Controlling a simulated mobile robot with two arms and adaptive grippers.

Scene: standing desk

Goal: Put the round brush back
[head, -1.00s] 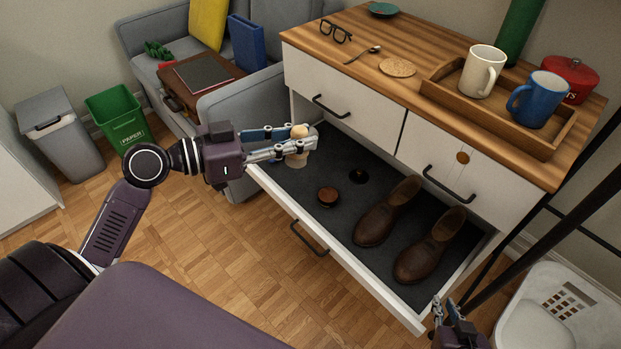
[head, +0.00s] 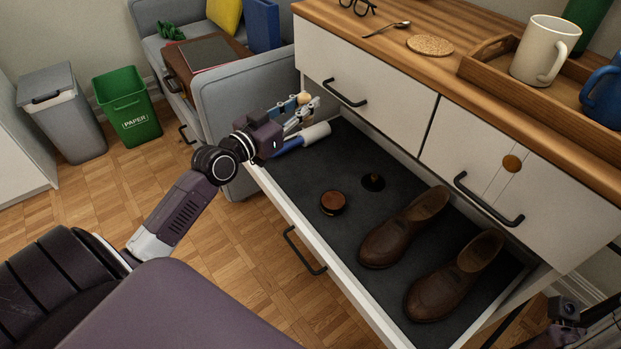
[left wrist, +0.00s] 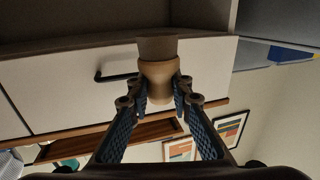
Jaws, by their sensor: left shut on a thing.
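The round brush has a pale wooden knob and a taupe, bristle-like end. My left gripper (head: 306,108) is shut on the brush (head: 304,98), above the back left corner of the open drawer (head: 279,211). In the left wrist view the brush (left wrist: 158,80) sits between the fingertips, with the taupe end away from the palm side. That picture is upside down, so this end points downward. The fingers hide part of the brush in the head view. My right gripper is only partly visible at the lower right, and its fingers are unclear.
In the drawer lie a white and blue tube (head: 314,133), a brown round item (head: 333,203), a small dark disc with a knob (head: 373,182) and two brown shoes (head: 405,228). The chest front (head: 385,100) rises behind. Dark drawer floor is bare around the small items.

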